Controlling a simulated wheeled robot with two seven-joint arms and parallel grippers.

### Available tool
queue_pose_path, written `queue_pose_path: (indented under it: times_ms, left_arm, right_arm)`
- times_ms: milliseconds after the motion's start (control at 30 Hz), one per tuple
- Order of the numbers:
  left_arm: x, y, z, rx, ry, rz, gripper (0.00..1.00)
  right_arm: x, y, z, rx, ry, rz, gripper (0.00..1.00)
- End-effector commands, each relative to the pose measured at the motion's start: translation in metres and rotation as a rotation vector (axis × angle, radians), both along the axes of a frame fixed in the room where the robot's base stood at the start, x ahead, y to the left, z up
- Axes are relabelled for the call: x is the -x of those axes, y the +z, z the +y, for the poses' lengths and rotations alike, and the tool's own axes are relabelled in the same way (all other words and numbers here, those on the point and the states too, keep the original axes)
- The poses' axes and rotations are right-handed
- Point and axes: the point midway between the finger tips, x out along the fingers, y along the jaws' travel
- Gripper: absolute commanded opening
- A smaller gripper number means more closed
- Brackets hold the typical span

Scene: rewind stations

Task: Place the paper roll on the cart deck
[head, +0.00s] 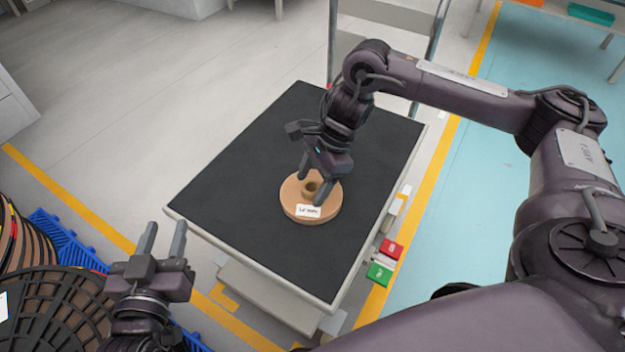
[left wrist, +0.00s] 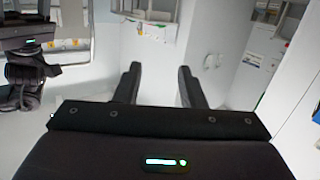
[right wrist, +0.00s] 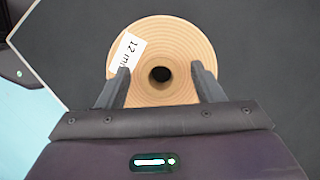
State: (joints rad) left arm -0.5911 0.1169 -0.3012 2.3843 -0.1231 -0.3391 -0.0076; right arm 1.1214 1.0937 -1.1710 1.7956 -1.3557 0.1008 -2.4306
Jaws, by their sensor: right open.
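The tan paper roll (head: 293,207) lies flat on the black cart deck (head: 245,190), near its middle, with a white label on it. It also shows in the right wrist view (right wrist: 160,35), with its dark centre hole facing up. My right gripper (head: 315,185) is open just above the roll, its fingers on either side of the centre hole; I cannot tell whether they touch it. In the right wrist view my right gripper (right wrist: 162,82) holds nothing. My left gripper (head: 165,240) is open and empty, left of the cart's front corner. In the left wrist view my left gripper (left wrist: 158,85) has fingers apart.
Dark spools (head: 50,305) stand in a blue crate (head: 50,222) at the lower left. The cart's handle (head: 436,45) rises at the back. The deck around the roll is clear.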

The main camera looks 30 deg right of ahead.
Motion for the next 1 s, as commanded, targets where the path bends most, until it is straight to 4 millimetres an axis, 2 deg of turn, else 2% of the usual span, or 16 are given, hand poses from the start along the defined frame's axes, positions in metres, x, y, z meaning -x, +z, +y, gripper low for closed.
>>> queue_pose_path:
  times_ms: [267,467,667,1000]
  left_arm:
    - [0.001,-0.002,0.0,-0.008,-0.002,0.017,0.36]
    - [0.015,-0.044,0.002,-0.077,-0.011,0.192,0.36]
    - [0.039,-0.087,0.006,-0.159,-0.026,0.394,0.36]
    - [0.095,-0.147,0.019,-0.295,-0.056,0.727,0.36]
  right_arm:
    - [-0.001,0.006,-0.002,-0.001,-0.001,-0.002,0.61]
    - [0.0,0.026,-0.009,-0.001,-0.001,-0.004,0.61]
    - [0.0,0.05,-0.02,0.0,-0.001,-0.003,0.61]
    - [0.001,0.07,-0.028,0.0,-0.001,-0.003,0.61]
